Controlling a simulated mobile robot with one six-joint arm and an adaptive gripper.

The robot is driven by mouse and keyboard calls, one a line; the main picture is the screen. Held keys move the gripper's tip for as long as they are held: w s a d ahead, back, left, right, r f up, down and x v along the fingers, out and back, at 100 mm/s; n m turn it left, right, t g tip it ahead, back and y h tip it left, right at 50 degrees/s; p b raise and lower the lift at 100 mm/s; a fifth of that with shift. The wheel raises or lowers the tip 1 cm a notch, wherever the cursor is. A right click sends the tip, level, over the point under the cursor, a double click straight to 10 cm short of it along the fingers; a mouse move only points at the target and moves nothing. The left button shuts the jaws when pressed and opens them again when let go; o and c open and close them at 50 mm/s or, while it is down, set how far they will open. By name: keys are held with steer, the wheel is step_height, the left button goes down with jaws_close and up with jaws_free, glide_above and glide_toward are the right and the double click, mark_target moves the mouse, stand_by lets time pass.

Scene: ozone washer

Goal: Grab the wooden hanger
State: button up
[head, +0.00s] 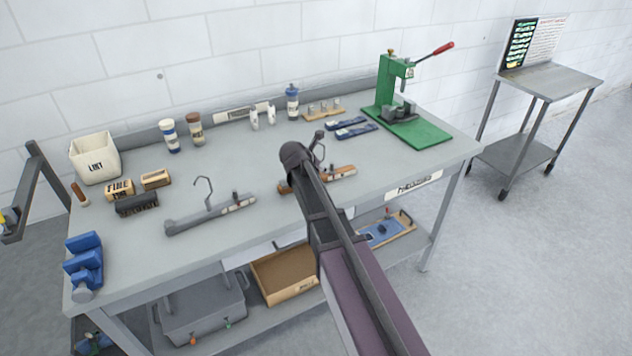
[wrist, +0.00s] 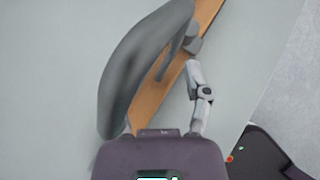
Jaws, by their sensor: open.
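The wooden hanger (head: 342,173) lies on the grey workbench right of centre, with its metal hook raised; my arm covers part of it in the head view. In the wrist view its wooden bar (wrist: 150,108) runs diagonally from lower left to upper right. My gripper (wrist: 163,88) is open above the bar, with one jointed finger to its right. A large grey curved shape covers much of the left side, and I cannot tell whether it is a finger or part of the hanger. Contact cannot be told. A grey hanger (head: 210,213) lies farther left.
The workbench (head: 250,178) also bears a green press (head: 400,105), blue tools (head: 350,127), bottles, a lint bin (head: 95,158), brushes and a blue vise (head: 84,262). A lower shelf holds a wooden tray (head: 285,275) and a grey case. A cart (head: 545,82) stands at right.

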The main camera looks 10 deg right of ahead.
stand_by(0.4)
jaws_close()
steer(key=shift+r, duration=0.2)
step_height(320, 180, up, 3)
steer(key=p, duration=0.3)
steer(key=shift+f, duration=0.15)
steer(key=s+a+r+p, duration=0.1)
steer(key=s+a, duration=0.1)
steer(key=s, duration=0.5)
steer(key=s+a+r+p, duration=0.1)
steer(key=s+a, duration=0.1)
steer(key=s, duration=0.6)
steer(key=shift+s+a, duration=0.15)
steer(key=shift+s, duration=0.05)
